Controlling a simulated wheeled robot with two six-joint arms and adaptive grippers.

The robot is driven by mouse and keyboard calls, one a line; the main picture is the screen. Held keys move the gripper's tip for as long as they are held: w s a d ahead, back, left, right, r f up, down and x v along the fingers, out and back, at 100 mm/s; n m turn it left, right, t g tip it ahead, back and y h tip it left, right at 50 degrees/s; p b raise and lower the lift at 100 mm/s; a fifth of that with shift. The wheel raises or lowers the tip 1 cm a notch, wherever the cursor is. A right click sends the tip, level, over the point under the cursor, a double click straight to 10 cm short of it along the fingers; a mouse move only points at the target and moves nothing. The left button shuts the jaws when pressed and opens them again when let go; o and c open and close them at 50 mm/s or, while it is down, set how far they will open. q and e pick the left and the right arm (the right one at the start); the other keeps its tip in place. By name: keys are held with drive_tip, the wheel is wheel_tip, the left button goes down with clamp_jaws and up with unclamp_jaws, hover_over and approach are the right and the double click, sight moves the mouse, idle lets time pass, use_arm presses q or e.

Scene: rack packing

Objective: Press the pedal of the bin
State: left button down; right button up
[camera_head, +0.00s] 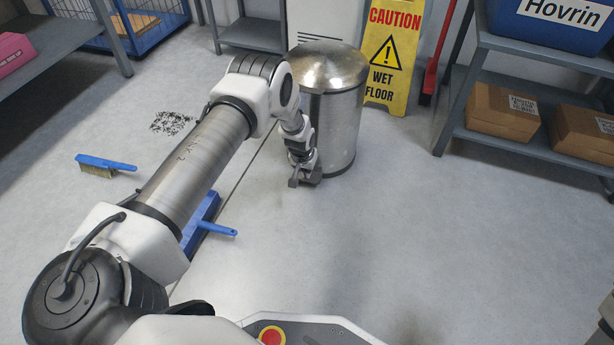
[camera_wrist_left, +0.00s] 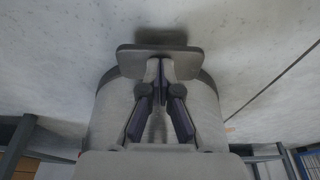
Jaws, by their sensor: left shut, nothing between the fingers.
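The bin (camera_head: 335,115) is a round steel cylinder with a domed lid, standing upright on the floor; its lid looks shut. Its pedal (camera_wrist_left: 135,58) shows in the left wrist view as a flat dark grey plate low at the bin's foot. My left gripper (camera_head: 302,178) points down at the front of the bin. In the left wrist view, its fingers (camera_wrist_left: 159,70) are shut and empty, with the tips at the pedal's edge. I cannot tell whether they touch it. My right gripper is not in view.
A yellow wet-floor sign (camera_head: 393,55) stands behind the bin at the right. A grey rack (camera_head: 510,140) with cardboard boxes is farther right. A blue-handled brush (camera_head: 105,164) and a blue dustpan (camera_head: 203,220) lie on the floor at left. Floor right of the bin is clear.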

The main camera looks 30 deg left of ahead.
use_arm(q)
wheel_tip(320, 180, down, 3)
drive_tip(key=shift+f+b, duration=0.15)
drive_tip(key=shift+b, duration=0.9)
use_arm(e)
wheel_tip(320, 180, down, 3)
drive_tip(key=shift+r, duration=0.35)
use_arm(q)
drive_tip(key=shift+s+p, duration=0.25)
drive_tip(key=shift+p, duration=0.25)
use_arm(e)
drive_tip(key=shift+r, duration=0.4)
use_arm(q)
drive_tip(key=s+p, duration=0.1)
drive_tip(key=s+r+p, duration=0.1)
drive_tip(key=p, duration=0.1)
drive_tip(key=shift+d+r, duration=0.2)
drive_tip(key=shift+d, duration=0.1)
drive_tip(key=shift+s+d, duration=0.1)
drive_tip(key=shift+s, duration=0.15)
drive_tip(key=shift+f, duration=0.25)
drive_tip(key=v, duration=1.2)
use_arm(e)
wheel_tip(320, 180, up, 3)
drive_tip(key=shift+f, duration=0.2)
